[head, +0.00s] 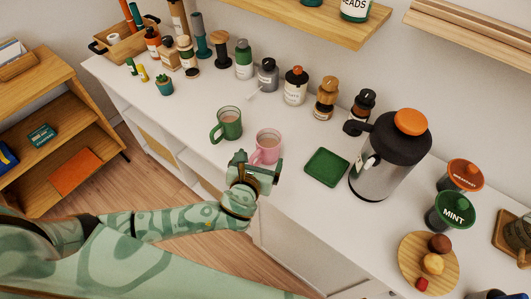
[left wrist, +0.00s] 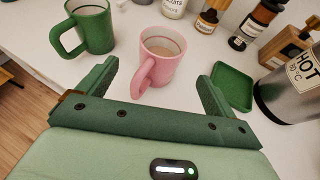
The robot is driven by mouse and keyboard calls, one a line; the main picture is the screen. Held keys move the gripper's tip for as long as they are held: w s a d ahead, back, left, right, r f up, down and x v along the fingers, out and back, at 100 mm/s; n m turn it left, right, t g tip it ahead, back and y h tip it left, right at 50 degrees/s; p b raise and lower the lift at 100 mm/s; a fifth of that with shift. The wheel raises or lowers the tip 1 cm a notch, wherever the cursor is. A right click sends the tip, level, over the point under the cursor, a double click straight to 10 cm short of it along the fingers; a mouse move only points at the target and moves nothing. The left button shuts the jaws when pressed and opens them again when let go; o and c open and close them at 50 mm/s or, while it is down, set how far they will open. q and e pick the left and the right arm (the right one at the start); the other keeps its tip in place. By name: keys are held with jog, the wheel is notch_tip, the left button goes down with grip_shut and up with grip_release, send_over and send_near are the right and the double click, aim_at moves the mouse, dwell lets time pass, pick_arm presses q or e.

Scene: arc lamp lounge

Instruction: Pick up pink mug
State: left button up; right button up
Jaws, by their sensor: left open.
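The pink mug (head: 267,145) stands upright on the white counter, filled with a light brown drink. In the left wrist view the pink mug (left wrist: 162,58) is ahead of my jaws, with its handle pointing toward the gripper. My left gripper (head: 257,166) is at the counter's front edge, right by the mug and partly covering its lower part. In the left wrist view the left gripper's (left wrist: 158,88) fingers are spread wide and empty, with the mug's handle between them. I cannot tell whether anything touches. My right gripper is not in view.
A green mug (head: 228,123) stands just left of the pink one. A green square coaster (head: 327,167) lies to the right, before a steel dispenser (head: 390,155). Several bottles and jars line the back, including a white jar (head: 295,87). A wooden board (head: 429,262) holds food at lower right.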

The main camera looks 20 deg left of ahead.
aim_at(265, 150)
pick_arm(q)
jog(key=shift+x, duration=0.9)
jog(key=b+x, duration=0.1)
jog(key=x, duration=0.1)
jog(key=b+x, duration=0.1)
jog(key=x, duration=0.2)
jog(key=shift+d+f, duration=0.2)
jog(key=shift+f, duration=0.15)
jog(key=shift+r, duration=0.1)
jog(key=shift+s, duration=0.1)
jog(key=shift+c, duration=1.2)
jog(key=c, duration=1)
jog(key=shift+c, duration=0.8)
